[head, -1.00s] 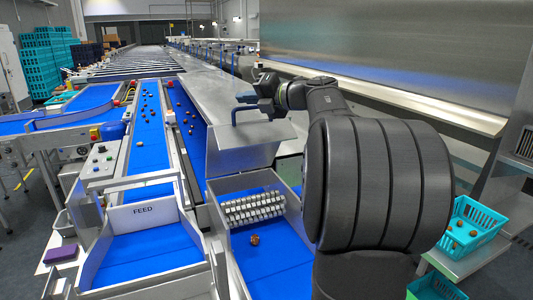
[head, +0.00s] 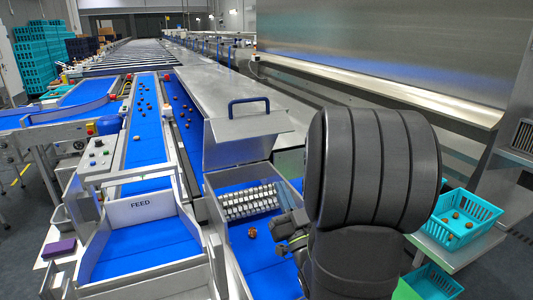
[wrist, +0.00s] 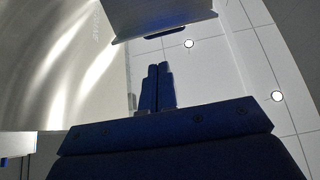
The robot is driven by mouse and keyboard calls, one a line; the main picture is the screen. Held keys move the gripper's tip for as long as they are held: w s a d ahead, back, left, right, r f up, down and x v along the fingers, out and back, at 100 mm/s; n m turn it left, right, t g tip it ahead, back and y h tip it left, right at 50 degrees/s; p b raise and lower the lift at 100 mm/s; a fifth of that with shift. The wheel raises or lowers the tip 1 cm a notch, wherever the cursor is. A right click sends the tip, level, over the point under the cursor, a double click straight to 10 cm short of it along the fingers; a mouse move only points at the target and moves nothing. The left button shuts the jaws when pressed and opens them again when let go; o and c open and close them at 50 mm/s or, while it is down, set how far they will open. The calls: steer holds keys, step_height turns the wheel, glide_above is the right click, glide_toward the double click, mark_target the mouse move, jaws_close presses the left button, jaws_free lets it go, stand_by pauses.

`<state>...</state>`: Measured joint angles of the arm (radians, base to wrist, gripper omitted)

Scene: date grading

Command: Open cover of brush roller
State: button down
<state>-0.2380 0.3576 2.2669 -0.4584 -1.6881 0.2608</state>
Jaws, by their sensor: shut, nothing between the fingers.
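The grey metal cover (head: 240,151) of the brush roller stands raised in the head view, its blue handle (head: 249,101) at the top. The white-bristled brush roller (head: 249,202) lies exposed in front of it, across the blue belt. My gripper (wrist: 159,70) shows in the wrist view with its blue fingers together and empty. In the head view it is low, right of the roller, apart from the cover and partly hidden by my arm. A grey metal panel with a dark bar, possibly the cover, shows at the top of the wrist view.
A brown date (head: 252,233) lies on the belt before the roller. The FEED tray (head: 139,204) is at the left. A teal crate (head: 468,210) with several dates stands at the right. The long steel cover (head: 225,95) of the line runs behind.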

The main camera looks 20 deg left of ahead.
glide_toward(253, 119)
steer(key=shift+w+a+r, duration=0.2)
steer(key=shift+w+a, duration=0.1)
steer(key=shift+r, duration=0.1)
stand_by(0.4)
steer(key=shift+g+h, duration=0.9)
steer(key=w+a+r, duration=0.1)
steer(key=r, duration=0.1)
steer(key=w+a+r, duration=0.4)
steer(key=r, duration=0.1)
steer(key=shift+w+a, duration=0.15)
steer(key=shift+w, duration=0.05)
steer(key=r+v, duration=0.1)
steer(key=v, duration=1.3)
steer(key=shift+s+r, duration=0.2)
steer(key=shift+r, duration=0.15)
